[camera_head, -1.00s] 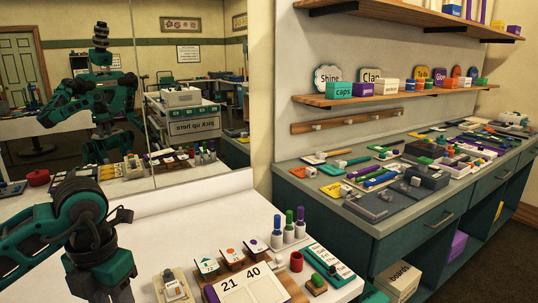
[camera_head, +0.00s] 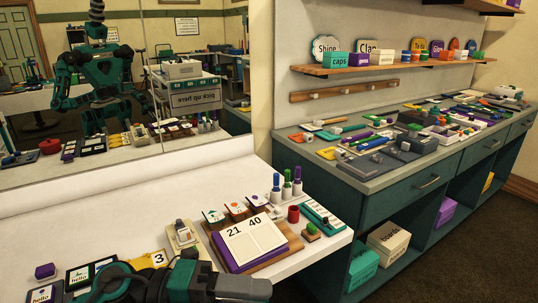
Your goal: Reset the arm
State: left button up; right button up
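Part of one of my arms (camera_head: 190,283), teal and black, crosses the bottom of the head view just in front of the table. It is cut off by the lower edge, and no gripper fingertips can be made out on it. My other arm does not show directly. My reflection (camera_head: 95,75) stands in the mirror at the left, too small to show whether a gripper is open or shut.
A teal counter (camera_head: 400,200) with crowded props stands at right. The table's back middle is bare.

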pick_arm(q)
jog(key=w+a+f+n+t+y, duration=0.35)
jog(key=n+t, duration=0.55)
jog(key=n, duration=0.3)
jog(key=w+a+f+n+t+y, duration=0.3)
jog(key=a+n+t, duration=0.1)
jog(key=n+t, duration=0.6)
jog(key=s+a+f+n+g+y, duration=0.3)
jog(key=s+f+n+y, duration=0.1)
jog(key=f, duration=0.6)
jog(key=s+a+f+n+g+y, duration=0.4)
jog(key=s+f+n, duration=0.3)
jog(key=f, duration=0.2)
jog(key=shift+s+a+f+n+g+y, duration=0.15)
jog(key=shift+a+f+n+g+y, duration=0.2)
jog(key=shift+y, duration=0.2)
